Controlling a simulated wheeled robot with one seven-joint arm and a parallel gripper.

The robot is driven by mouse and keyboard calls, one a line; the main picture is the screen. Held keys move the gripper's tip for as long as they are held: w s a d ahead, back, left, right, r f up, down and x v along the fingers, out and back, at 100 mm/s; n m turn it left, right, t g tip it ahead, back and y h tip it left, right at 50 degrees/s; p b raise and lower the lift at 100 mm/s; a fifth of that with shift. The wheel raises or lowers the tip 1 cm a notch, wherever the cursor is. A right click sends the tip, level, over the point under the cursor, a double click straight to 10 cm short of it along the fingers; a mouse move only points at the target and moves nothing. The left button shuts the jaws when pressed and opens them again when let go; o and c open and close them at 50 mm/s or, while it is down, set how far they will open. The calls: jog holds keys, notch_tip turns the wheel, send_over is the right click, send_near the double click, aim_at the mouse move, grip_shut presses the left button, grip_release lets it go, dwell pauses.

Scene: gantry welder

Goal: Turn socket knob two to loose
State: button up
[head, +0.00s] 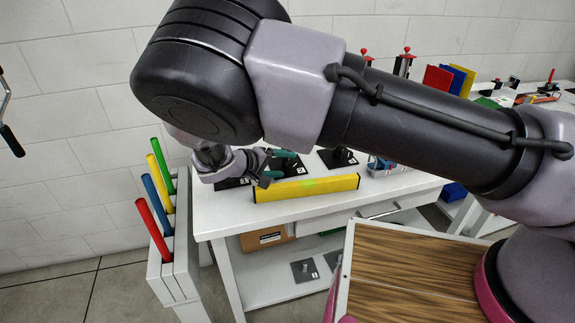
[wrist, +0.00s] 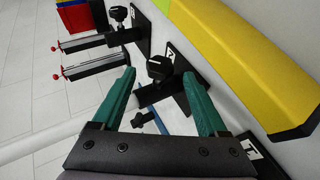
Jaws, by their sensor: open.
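In the wrist view, a black socket knob (wrist: 158,67) stands on a dark base plate (wrist: 176,64), whose small white label appears to read 2. My gripper (wrist: 158,76) is open, its two green fingers apart with the knob between or just beyond their tips. I cannot tell whether either finger touches it. In the head view, my gripper (head: 284,164) is over the white table among the black plates, and its fingers hide much of the middle socket.
A knob with label 3 (wrist: 119,14) stands beyond; a plate labelled 1 (wrist: 255,149) is at lower right. A long yellow block (head: 307,188) lies along the front of the white table (head: 210,222). Colored handles (head: 153,230) stand in a rack at left.

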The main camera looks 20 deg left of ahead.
jog(key=v, duration=0.8)
